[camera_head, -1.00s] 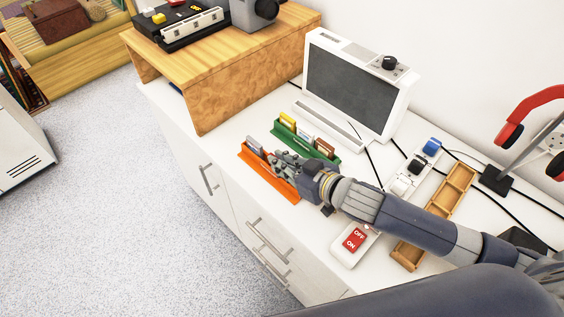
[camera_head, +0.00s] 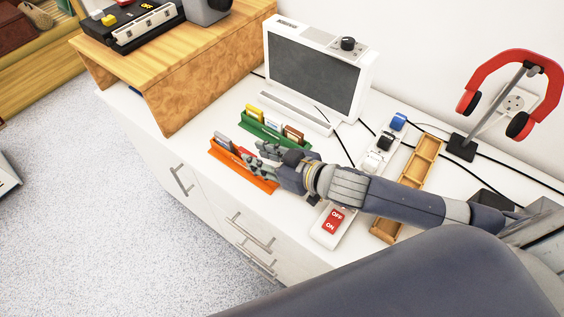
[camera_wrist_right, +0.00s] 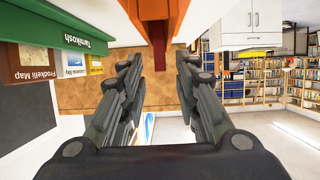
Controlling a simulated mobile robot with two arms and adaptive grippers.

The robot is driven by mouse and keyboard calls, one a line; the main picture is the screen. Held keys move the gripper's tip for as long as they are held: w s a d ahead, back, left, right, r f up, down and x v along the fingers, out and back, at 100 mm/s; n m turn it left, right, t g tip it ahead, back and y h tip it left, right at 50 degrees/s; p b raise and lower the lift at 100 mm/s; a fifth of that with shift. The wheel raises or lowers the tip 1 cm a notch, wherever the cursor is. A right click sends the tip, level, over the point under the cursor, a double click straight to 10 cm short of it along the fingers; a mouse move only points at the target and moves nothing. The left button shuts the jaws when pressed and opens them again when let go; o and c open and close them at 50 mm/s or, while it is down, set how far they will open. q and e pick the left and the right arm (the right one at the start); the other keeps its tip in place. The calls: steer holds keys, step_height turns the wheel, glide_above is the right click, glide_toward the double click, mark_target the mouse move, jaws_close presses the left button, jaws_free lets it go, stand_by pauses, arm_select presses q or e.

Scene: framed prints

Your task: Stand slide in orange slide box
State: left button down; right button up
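The orange slide box (camera_head: 243,173) sits on the white counter near its front edge. A grey slide (camera_head: 222,139) stands in its left end, with a red slide (camera_head: 242,152) beside it. My right gripper (camera_head: 260,152) is at the box's right part and hides some of it. The green slide box (camera_head: 270,134) behind holds yellow, blue and brown slides. My left gripper is not in view.
A white light-screen device (camera_head: 318,75) stands behind the boxes. A red OFF/ON switch (camera_head: 332,221), a power strip (camera_head: 383,143) and a long wooden tray (camera_head: 417,172) lie to the right. A wooden stand (camera_head: 180,60) is at the left. Cables cross the counter.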

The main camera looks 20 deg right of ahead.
steer(key=v, duration=0.9)
steer(key=shift+s, duration=0.2)
stand_by(0.3)
